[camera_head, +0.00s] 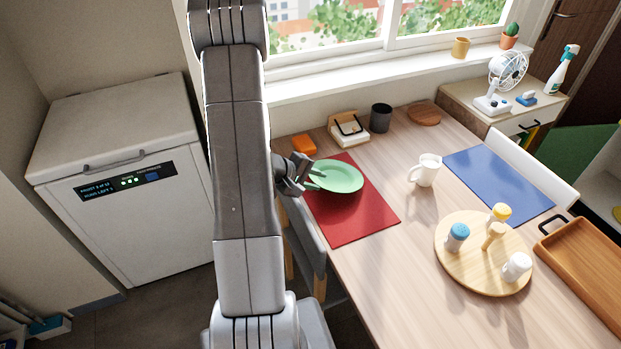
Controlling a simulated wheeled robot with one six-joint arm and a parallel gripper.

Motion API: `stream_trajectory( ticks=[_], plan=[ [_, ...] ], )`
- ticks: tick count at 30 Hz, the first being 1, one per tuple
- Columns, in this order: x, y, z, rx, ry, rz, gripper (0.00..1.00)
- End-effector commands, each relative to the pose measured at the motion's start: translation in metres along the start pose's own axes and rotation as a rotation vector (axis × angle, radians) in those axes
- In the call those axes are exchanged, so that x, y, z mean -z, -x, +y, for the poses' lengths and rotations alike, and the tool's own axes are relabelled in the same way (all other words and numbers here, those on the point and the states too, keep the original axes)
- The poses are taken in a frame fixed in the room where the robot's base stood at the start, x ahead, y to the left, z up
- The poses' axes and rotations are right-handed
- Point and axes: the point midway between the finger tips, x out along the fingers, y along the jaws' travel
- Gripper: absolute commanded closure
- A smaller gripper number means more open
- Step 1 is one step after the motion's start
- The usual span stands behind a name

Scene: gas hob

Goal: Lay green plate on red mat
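The green plate (340,176) is round and shallow. It is over the far part of the red mat (352,226), close to level, with a dark shadow along its lower right edge. I cannot tell whether it rests fully on the mat or sits slightly above it. My gripper (306,178) is at the plate's left rim, dark and partly hidden by my arm. Its fingers reach the rim, but whether they are closed on it is too small to tell. The mat lies flat at the table's left edge.
A white mug (425,170) stands right of the mat, with a blue mat (498,184) beyond. A round board (455,272) holds several shakers. An orange block (303,145), a napkin holder (349,131) and a dark cup (381,118) stand behind. A chair (305,240) is below.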

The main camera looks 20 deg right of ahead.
Motion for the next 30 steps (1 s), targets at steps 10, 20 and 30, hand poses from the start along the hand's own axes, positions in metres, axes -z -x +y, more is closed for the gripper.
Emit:
stream_trajectory(
  ticks=[10, 20, 30],
  plan=[
    [0.002, 0.044, 0.001, -0.003, -0.001, 0.007, 0.73],
    [0.002, 0.103, 0.000, -0.003, 0.000, 0.007, 0.73],
    [0.001, 0.136, 0.000, -0.002, 0.000, 0.002, 0.73]
  ],
)
